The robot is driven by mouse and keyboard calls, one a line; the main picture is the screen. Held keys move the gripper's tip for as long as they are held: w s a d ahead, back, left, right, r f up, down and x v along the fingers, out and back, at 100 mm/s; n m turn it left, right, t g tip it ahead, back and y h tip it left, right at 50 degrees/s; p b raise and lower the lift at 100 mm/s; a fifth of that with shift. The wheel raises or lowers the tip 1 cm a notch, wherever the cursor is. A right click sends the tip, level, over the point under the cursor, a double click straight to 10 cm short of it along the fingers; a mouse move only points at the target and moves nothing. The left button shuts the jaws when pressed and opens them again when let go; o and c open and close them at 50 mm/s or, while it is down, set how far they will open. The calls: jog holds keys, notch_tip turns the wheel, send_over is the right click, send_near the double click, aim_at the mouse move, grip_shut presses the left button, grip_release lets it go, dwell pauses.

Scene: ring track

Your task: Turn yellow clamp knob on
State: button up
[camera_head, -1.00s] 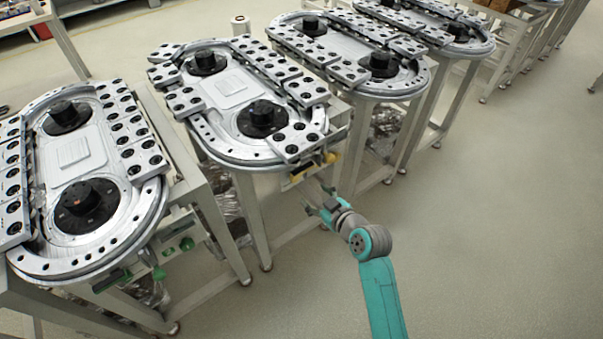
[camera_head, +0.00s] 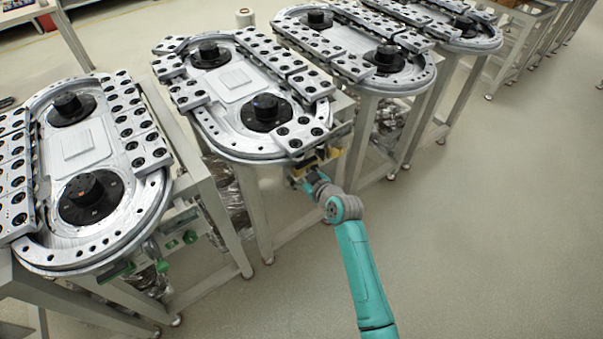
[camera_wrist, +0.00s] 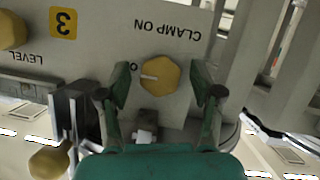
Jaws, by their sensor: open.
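The yellow clamp knob (camera_wrist: 160,76) is on a pale panel (camera_wrist: 110,55) in the wrist view, under upside-down "CLAMP ON" lettering. A light pointer mark on the knob points left, towards lettering partly hidden by my finger. My gripper (camera_wrist: 163,88) is open, with one green finger on each side of the knob. There are gaps between the fingers and the knob, and I cannot tell whether the tips touch the panel. In the head view my gripper (camera_head: 300,180) is at the front end of the second ring track (camera_head: 240,152), and the knob is hard to make out there.
Another yellow knob (camera_wrist: 12,30) sits at the wrist view's upper left beside a yellow "3" label (camera_wrist: 63,22). A yellow ball-ended lever (camera_wrist: 48,162) is at the lower left. Other ring tracks stand on both sides. The floor (camera_head: 480,240) at right is clear.

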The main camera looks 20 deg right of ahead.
jog(key=shift+c, duration=0.3)
jog(key=c, duration=1.1)
jog(key=shift+m, duration=0.3)
jog(key=m+y, duration=0.2)
jog(key=shift+d+m+g, duration=0.1)
jog(key=shift+m+g, duration=0.2)
jog(key=m+y, duration=0.2)
jog(key=m, duration=0.1)
jog(key=m+y, duration=0.2)
jog(key=m, duration=0.1)
jog(key=shift+w+f, duration=0.1)
jog(key=shift+m+y, duration=1)
jog(key=shift+m, duration=0.8)
